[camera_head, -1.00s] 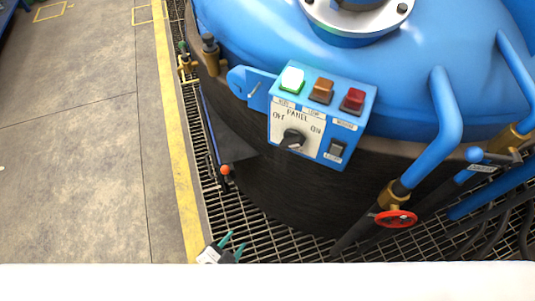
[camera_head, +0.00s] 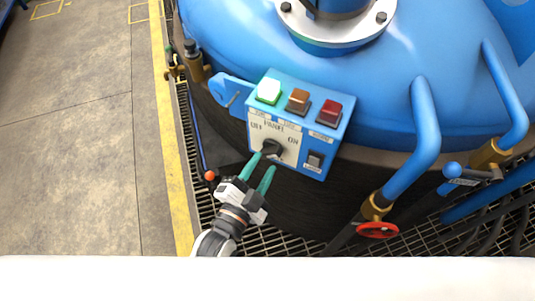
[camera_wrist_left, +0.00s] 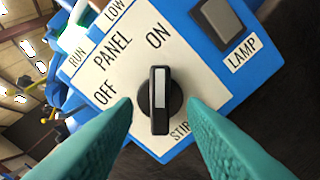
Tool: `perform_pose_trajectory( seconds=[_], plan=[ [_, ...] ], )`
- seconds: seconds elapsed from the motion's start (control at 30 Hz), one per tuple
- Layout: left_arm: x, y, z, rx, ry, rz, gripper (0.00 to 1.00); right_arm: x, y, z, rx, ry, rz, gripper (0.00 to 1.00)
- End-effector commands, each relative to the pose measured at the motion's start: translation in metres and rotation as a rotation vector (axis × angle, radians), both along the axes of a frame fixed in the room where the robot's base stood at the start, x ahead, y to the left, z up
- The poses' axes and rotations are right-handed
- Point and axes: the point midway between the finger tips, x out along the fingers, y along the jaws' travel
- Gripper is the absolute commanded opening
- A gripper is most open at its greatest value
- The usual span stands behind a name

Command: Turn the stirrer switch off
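The stirrer switch (camera_head: 272,148) is a black rotary knob on the white face of the blue control panel (camera_head: 318,120). In the left wrist view the knob (camera_wrist_left: 159,112) stands upright in the picture, with its white pointer mark towards the ON label. The OFF label is to its left. My left gripper (camera_head: 262,167) is open at the panel's lower left edge, its teal fingers pointing at the knob. In the left wrist view my left gripper (camera_wrist_left: 159,105) has one finger on each side of the knob, with gaps between. My right gripper is out of view.
A lit green button (camera_head: 268,91), an amber lamp (camera_head: 298,101) and a red lamp (camera_head: 328,113) line the panel's top. A LAMP rocker switch (camera_head: 315,160) is at lower right. Blue pipes and a red valve wheel (camera_head: 377,230) stand to the right.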

Motion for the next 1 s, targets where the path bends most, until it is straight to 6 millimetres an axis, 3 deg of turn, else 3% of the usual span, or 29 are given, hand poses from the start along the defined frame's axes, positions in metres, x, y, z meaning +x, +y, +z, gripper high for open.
perform_pose_trajectory(
  seconds=[0.2,0.57,0.6,0.83,1.0],
  plan=[
    [0.025,-0.012,0.001,0.001,-0.001,-0.001,0.38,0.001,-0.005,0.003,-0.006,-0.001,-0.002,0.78],
    [0.031,-0.015,0.000,0.000,0.001,-0.001,0.38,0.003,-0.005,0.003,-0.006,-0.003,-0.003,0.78],
    [0.031,-0.015,0.000,0.000,0.001,-0.001,0.37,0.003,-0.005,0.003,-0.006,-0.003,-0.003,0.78],
    [0.030,-0.015,0.000,0.000,0.001,-0.001,0.00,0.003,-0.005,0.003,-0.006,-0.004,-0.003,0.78],
    [0.031,-0.015,0.000,-0.004,0.003,-0.001,0.00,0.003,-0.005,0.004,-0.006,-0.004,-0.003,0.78]
  ],
)
